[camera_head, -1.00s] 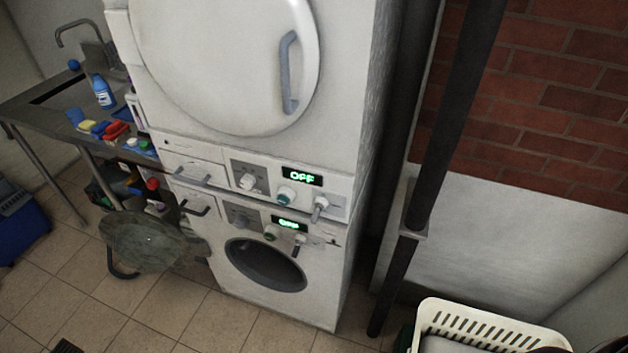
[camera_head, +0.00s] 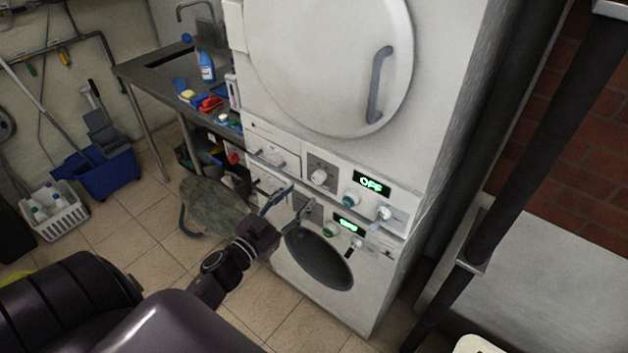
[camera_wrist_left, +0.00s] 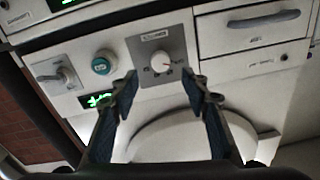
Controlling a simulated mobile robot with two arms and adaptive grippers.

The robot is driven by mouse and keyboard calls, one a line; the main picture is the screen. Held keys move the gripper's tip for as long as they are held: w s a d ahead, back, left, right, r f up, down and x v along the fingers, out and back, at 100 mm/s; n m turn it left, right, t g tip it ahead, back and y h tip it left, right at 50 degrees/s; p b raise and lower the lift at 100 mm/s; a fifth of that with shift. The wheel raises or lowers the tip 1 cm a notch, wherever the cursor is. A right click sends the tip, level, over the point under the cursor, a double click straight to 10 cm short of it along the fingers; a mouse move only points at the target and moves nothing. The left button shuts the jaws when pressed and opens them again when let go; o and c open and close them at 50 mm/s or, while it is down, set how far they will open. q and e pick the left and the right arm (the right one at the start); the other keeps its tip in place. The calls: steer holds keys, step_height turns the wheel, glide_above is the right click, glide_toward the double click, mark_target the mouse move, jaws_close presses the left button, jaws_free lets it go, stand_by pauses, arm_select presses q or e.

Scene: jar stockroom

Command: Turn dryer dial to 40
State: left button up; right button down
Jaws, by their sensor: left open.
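A white stacked machine has two control panels. The upper panel has a white dial (camera_head: 319,176) on a grey plate, a teal button (camera_head: 350,202) and a green display (camera_head: 371,183) reading OFF. The lower panel repeats this, with its display (camera_head: 346,226) too small to read surely. My left gripper (camera_head: 290,198) is open and empty in front of the panels. In the left wrist view, turned upside down, a white dial (camera_wrist_left: 163,62) with a small red mark shows between the open fingertips (camera_wrist_left: 160,88). I cannot tell whether they touch it. My right gripper is out of view.
The round upper door (camera_head: 335,65) and the lower dark porthole (camera_head: 318,258) are closed. A grey sack-like bundle (camera_head: 212,205) lies on the floor left of the machine. A sink table (camera_head: 150,75) stands further left. A dark pipe (camera_head: 540,150) runs at right.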

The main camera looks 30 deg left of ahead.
mark_target(316, 180)
arm_select(q)
steer(key=w+p, duration=0.1)
steer(key=w, duration=0.6)
steer(key=shift+w+d, duration=0.1)
steer(key=shift+w, duration=0.25)
steer(key=c, duration=1.2)
